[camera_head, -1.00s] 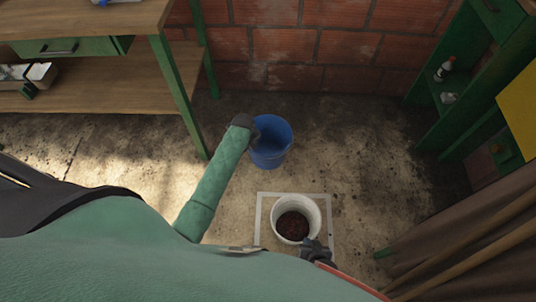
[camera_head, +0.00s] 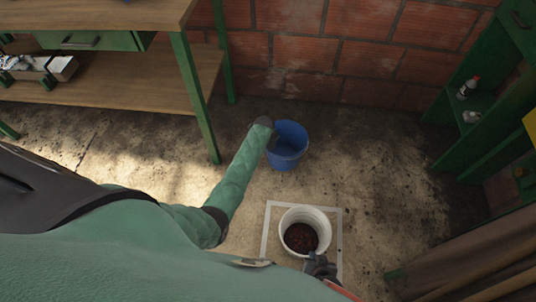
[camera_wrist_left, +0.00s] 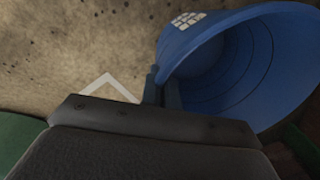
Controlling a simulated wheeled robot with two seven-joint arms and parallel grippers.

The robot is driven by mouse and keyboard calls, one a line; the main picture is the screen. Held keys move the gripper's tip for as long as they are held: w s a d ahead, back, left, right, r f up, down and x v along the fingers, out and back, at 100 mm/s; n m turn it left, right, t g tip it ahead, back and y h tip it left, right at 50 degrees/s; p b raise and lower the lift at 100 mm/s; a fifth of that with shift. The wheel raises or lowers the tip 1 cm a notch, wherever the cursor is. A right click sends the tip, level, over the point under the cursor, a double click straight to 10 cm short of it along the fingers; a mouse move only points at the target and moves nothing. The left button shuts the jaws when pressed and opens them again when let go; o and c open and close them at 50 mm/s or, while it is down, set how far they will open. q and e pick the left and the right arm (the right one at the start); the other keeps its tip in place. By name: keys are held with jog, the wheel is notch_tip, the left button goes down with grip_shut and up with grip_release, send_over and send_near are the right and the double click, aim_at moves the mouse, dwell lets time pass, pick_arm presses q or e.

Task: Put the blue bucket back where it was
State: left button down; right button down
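The blue bucket (camera_head: 288,148) is upright and looks empty, on or just above the floor near the brick wall. My left gripper (camera_head: 272,143) is at the left side of its rim. In the left wrist view the gripper's fingers (camera_wrist_left: 162,92) are closed on the rim of the blue bucket (camera_wrist_left: 240,60), which fills the upper right. A white bucket (camera_head: 304,232) with dark red contents stands inside a white square outline (camera_head: 268,228) on the floor. My right gripper (camera_head: 318,268) is at the front right of the white bucket's rim; its fingers are too small to read.
A wooden workbench (camera_head: 150,82) with green legs stands at the left. A green shelf (camera_head: 470,115) with a small bottle stands at the right, with a brown curtain (camera_head: 470,260) below it. The floor between the blue bucket and the shelf is clear.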

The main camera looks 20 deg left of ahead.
pick_arm(q)
jog(key=shift+w+f, duration=0.15)
jog(key=shift+f, duration=0.15)
jog(key=shift+f+b, duration=0.45)
jog(key=shift+f, duration=1.45)
jog(key=c, duration=1.7)
grip_release()
